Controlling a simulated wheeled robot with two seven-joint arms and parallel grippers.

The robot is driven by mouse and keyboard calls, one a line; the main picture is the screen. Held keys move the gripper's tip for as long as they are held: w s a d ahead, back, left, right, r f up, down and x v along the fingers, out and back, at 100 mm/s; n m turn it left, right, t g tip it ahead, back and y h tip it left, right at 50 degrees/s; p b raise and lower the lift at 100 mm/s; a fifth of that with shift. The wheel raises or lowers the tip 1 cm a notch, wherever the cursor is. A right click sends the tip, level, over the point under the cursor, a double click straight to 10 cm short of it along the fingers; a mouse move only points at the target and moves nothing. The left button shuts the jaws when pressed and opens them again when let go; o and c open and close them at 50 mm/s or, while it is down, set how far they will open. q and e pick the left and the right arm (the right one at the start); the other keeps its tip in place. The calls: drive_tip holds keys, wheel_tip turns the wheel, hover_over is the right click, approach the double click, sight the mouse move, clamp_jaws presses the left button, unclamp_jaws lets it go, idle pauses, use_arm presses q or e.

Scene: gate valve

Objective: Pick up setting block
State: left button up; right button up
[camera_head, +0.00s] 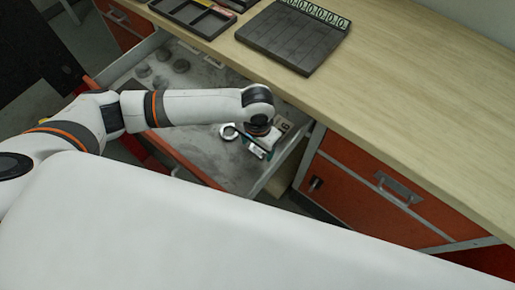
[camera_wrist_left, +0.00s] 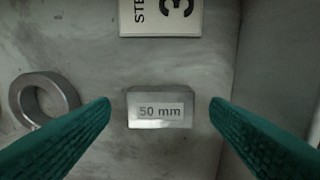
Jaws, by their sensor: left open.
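The setting block (camera_wrist_left: 160,107) is a small grey metal block with a "50 mm" label on its face. In the left wrist view it lies on the grey drawer floor, between and a little beyond my open green fingertips (camera_wrist_left: 160,106), with a gap on both sides. In the head view my left gripper (camera_head: 258,150) reaches down into the open drawer (camera_head: 205,137), close to a pale block (camera_head: 259,146). The arm partly hides the spot there. My right gripper does not show in either view.
A metal ring (camera_wrist_left: 46,97) lies left of the block, and a white card marked "3" (camera_wrist_left: 160,17) lies beyond it. The drawer's wall stands close on the right. Several round dark pieces lie in the drawer's far part.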

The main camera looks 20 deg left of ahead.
use_arm(q)
drive_tip(key=shift+f, duration=0.55)
drive_tip(key=shift+r, duration=0.1)
drive_tip(key=c, duration=1.2)
drive_tip(key=shift+c, duration=0.2)
